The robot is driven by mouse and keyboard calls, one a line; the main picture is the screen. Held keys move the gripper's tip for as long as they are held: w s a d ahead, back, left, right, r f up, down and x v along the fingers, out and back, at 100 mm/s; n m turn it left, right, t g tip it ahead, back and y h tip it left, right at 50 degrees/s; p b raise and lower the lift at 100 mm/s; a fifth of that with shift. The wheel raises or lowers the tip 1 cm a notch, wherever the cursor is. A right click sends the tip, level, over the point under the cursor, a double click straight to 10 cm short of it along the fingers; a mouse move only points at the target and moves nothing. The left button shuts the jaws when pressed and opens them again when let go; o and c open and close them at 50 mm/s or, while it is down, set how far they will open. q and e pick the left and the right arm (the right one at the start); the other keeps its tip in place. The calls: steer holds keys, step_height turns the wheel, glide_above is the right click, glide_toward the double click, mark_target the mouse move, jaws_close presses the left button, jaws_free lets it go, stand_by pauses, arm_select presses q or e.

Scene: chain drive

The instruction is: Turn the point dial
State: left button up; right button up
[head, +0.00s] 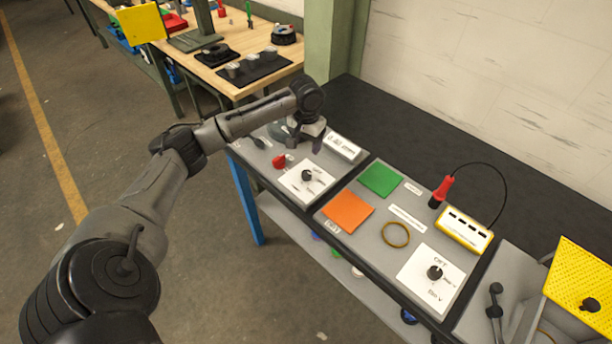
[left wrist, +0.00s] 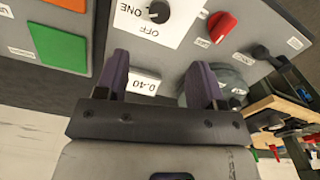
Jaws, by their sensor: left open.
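The panel holds a black knob (head: 306,175) on a white plate marked OFF and ONE, which also shows at the top of the left wrist view (left wrist: 157,11). A red knob (head: 279,161) sits beside it; it shows in the left wrist view (left wrist: 221,26) too. Another black knob (head: 434,272) on a white plate marked OFF is farther right. I cannot tell which is the point dial. My left gripper (head: 305,143) is open above the panel's far-left end. In the left wrist view its fingers (left wrist: 160,80) are apart, with a white 0..10 label (left wrist: 143,84) between them. My right gripper is out of view.
A grey round part (left wrist: 230,78) is partly hidden by one finger. A black lever (left wrist: 263,52) stands near it. Green (head: 380,179) and orange (head: 348,210) squares, a ring (head: 395,235), a red-handled probe (head: 441,190) and a yellow box (head: 464,229) lie to the right.

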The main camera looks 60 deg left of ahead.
mark_target(306, 173)
arm_select(q)
step_height(306, 173, down, 12)
steer(key=shift+b, duration=1)
steer(key=shift+f, duration=0.9)
